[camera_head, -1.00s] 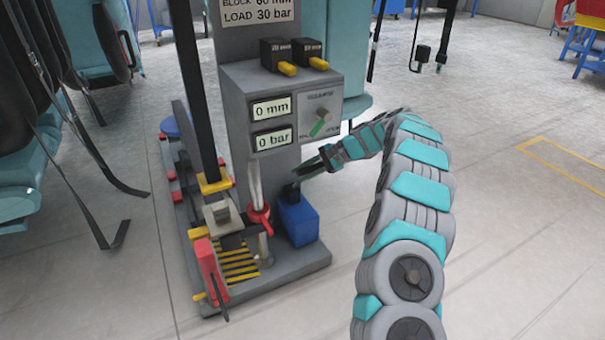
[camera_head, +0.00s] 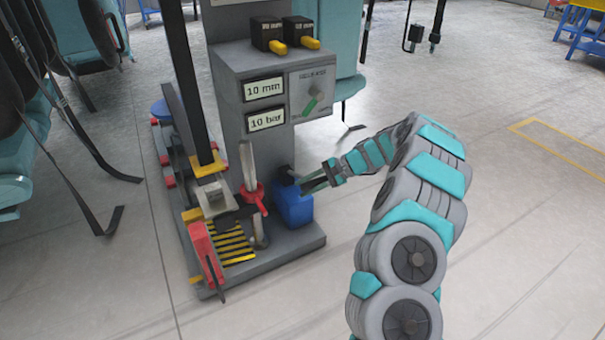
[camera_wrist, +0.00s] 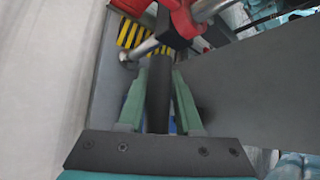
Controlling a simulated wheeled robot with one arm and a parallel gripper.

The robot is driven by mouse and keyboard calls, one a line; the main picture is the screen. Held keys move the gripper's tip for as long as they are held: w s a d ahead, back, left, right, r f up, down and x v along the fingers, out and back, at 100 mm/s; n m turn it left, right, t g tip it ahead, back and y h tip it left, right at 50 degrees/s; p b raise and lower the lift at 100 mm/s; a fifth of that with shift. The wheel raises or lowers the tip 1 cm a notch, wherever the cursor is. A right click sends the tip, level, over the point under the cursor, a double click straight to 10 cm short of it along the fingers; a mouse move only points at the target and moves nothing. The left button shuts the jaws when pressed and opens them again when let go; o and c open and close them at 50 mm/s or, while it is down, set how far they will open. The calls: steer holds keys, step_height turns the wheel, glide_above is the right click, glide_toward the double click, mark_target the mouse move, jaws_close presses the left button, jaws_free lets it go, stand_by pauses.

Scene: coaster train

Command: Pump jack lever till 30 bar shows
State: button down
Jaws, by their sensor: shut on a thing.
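The jack lever is a dark bar (camera_wrist: 159,92) running between my gripper's two green fingers in the wrist view. My gripper (camera_wrist: 157,78) is shut on it. In the head view my gripper (camera_head: 308,184) is at the top right of the blue pump box (camera_head: 294,208), low over it; the lever is mostly hidden there. The upper display (camera_head: 264,89) reads 10 mm and the lower display (camera_head: 267,120) reads 10 bar.
The grey press column stands on a grey base (camera_head: 290,242) with a red-handled valve (camera_head: 253,197) and a yellow-black striped plate (camera_head: 232,243). Two black boxes with yellow handles (camera_head: 282,45) sit on top. Seats with hanging straps are at left.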

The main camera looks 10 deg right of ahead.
steer(key=shift+s+d+f, duration=0.15)
steer(key=shift+d+f, duration=0.05)
steer(key=shift+f, duration=0.8)
steer(key=shift+s+d+f, duration=0.15)
steer(key=shift+f, duration=0.85)
steer(key=c, duration=0.7)
jaws_free()
steer(key=shift+w, duration=0.15)
steer(key=shift+o, duration=0.2)
steer(key=shift+a, duration=0.1)
steer(key=shift+r, duration=0.15)
steer(key=v, duration=0.7)
steer(key=shift+s+d+p, duration=0.25)
steer(key=shift+d+p, duration=0.05)
steer(key=shift+p, duration=0.05)
steer(key=shift+r, duration=0.1)
